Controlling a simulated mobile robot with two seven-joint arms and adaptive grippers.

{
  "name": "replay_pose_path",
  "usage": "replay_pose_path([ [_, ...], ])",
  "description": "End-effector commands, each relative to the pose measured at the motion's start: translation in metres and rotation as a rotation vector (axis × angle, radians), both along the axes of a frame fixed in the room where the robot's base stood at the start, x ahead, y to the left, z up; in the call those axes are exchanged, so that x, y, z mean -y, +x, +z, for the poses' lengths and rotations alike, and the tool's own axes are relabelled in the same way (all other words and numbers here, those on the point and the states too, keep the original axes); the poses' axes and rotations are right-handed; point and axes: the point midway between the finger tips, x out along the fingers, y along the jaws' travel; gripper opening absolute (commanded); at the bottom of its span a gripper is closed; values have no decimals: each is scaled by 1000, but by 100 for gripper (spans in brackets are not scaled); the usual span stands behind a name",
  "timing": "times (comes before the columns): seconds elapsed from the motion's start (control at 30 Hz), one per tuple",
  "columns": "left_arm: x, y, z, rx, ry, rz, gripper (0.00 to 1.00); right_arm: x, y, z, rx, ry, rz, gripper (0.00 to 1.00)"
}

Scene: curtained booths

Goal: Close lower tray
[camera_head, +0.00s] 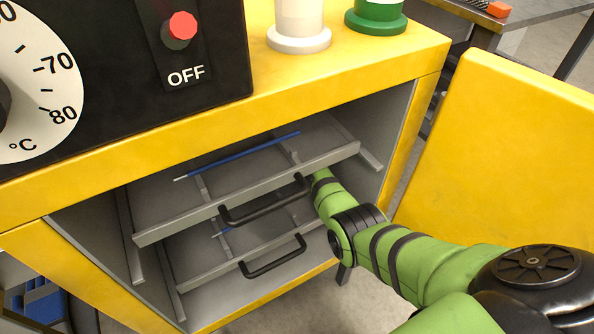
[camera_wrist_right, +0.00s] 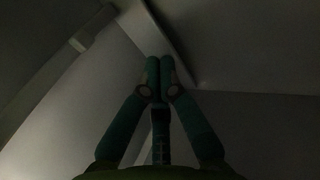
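The lower tray (camera_head: 208,280) is a grey metal tray with a black bar handle (camera_head: 273,258), inside a yellow cabinet. It appears partly pulled out below the upper tray. My right arm reaches into the cabinet from the right, and its end passes beneath the upper tray's front edge, so the gripper is hidden in the head view. In the dark right wrist view, my right gripper (camera_wrist_right: 160,70) has its green fingertips together, with nothing visible between them. Pale panels and a light strip are around it; whether it touches the tray cannot be told. My left gripper is not in view.
The upper tray (camera_head: 160,228) is also pulled out, with a black handle (camera_head: 265,205) and a blue rod (camera_head: 250,153) on it. An open yellow door (camera_head: 510,150) stands at right. A control panel (camera_head: 120,60) and white and green-based containers are on top.

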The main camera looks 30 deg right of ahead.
Motion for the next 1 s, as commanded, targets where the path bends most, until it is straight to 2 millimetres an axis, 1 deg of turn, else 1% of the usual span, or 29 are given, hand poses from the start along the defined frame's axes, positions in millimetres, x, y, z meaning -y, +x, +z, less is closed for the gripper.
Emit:
replay_pose_path([
  [0.2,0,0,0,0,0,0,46,2,-20,10,1,-1,-4,0],
  [0.27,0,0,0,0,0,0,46,1,-29,9,-2,-1,-3,0],
  [0.47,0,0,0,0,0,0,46,2,-60,9,-1,1,-3,0],
  [0.7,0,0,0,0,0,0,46,4,-103,9,-3,1,-3,0],
  [0.8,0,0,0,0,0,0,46,5,-118,10,-2,-1,-3,0],
  [0.9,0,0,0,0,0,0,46,5,-129,10,-2,1,-3,0],
  [1.0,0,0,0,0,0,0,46,5,-136,10,-1,1,-3,0],
])
